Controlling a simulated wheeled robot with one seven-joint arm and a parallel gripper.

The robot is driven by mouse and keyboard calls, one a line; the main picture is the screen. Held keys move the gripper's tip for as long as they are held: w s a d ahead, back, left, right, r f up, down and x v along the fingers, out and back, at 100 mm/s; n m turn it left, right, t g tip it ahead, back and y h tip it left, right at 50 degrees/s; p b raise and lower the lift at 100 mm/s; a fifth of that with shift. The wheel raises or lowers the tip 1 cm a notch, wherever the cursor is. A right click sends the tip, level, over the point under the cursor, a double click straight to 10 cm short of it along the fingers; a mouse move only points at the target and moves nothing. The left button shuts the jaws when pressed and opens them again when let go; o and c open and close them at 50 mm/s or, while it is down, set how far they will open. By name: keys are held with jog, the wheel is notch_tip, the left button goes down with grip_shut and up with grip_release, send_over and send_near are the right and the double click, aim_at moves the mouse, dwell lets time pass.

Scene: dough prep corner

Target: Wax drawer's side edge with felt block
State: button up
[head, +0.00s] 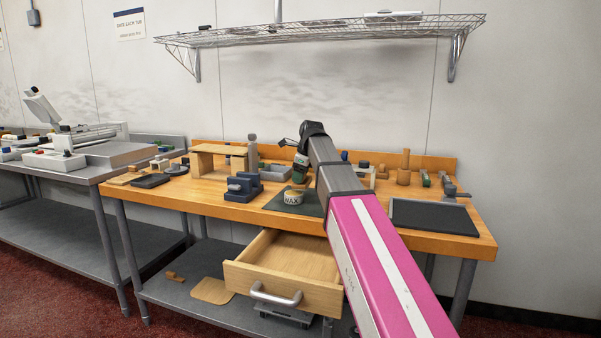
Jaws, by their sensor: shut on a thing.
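The wooden drawer (290,283) is pulled out from under the bench, with a metal handle on its front. Its left side edge (254,244) is in plain view; my arm covers much of the right side. A round tin marked WAX (293,198) stands on a dark mat (276,205) on the bench, above and behind the drawer. My gripper (300,174) is just above the tin, pointing down. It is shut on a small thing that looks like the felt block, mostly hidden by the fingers. I cannot tell whether it touches the wax.
A dark blue vise-like block (243,187) stands left of the mat. A wooden stand (217,156) and grey bins (274,172) are behind. A dark tray (435,217) lies at right. A wire shelf (330,29) hangs above. The space above the drawer's left side is free.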

jog(key=shift+f, duration=0.6)
dwell(1.2)
jog(key=shift+r, duration=4.05)
